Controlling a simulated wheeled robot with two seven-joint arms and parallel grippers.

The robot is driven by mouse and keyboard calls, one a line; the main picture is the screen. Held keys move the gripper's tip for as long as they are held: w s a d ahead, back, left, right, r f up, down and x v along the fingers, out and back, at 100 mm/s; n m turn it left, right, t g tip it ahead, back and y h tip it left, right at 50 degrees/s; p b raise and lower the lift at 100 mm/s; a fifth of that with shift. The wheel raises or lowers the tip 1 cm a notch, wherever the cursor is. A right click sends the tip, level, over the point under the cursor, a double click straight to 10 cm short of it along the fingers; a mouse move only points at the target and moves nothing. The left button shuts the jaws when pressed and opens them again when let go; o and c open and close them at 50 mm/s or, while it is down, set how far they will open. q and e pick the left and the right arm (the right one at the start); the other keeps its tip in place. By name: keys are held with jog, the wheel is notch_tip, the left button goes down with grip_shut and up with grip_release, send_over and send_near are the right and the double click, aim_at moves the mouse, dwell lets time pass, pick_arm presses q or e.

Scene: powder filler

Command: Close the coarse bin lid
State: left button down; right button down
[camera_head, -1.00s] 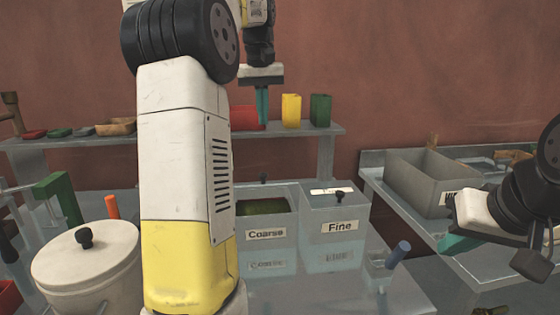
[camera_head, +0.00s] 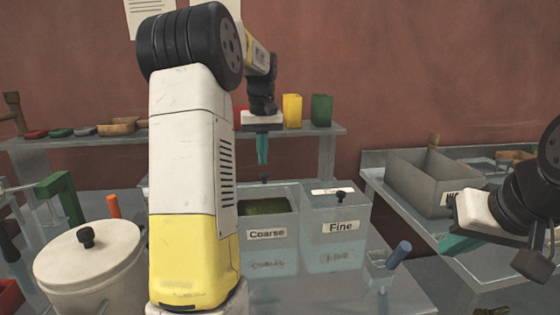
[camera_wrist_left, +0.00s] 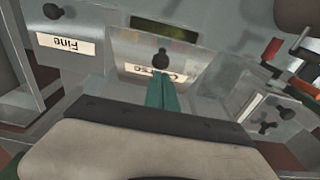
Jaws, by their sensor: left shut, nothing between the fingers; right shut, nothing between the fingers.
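The clear coarse bin (camera_head: 267,258) stands on the table, its top open and dark green content (camera_head: 263,208) showing. Its lid sits back behind the opening; the lid's black knob (camera_head: 264,179) shows past the bin's rear edge. In the left wrist view the lid (camera_wrist_left: 122,72) carries a "Coarse" label, and the knob (camera_wrist_left: 160,60) lies just beyond my fingertips. My left gripper (camera_head: 262,160) is shut and empty, its teal fingers just above the knob; whether they touch it is unclear. My right gripper (camera_head: 455,244) is shut and empty, off to the right.
The fine bin (camera_head: 335,256), with its lid on, stands directly right of the coarse bin. A white lidded pot (camera_head: 88,262) is at the left. A small clear container (camera_head: 378,268) with a blue-handled tool is at the right. A shelf (camera_head: 315,131) with coloured containers runs behind.

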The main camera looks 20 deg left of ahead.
aim_at(264, 185)
pick_arm(q)
jog(key=shift+s+d+f, duration=0.2)
jog(key=shift+s+f, duration=0.15)
jog(key=shift+f, duration=0.35)
jog(key=shift+s+d+f+t, duration=0.35)
jog(key=shift+s+f+t, duration=0.2)
jog(key=shift+s, duration=0.15)
jog(key=s+f+t, duration=0.1)
jog(key=s+d+f+t+y, duration=0.1)
jog(key=f+t, duration=0.1)
jog(key=f, duration=0.1)
jog(key=shift+s+d+y, duration=0.15)
jog(key=shift+s+y, duration=0.25)
jog(key=shift+s+d+f, duration=0.1)
jog(key=shift+s+f, duration=0.1)
jog(key=shift+f, duration=0.35)
jog(key=shift+s+d+f, duration=0.1)
jog(key=shift+s+f, duration=0.1)
jog(key=shift+f, duration=0.35)
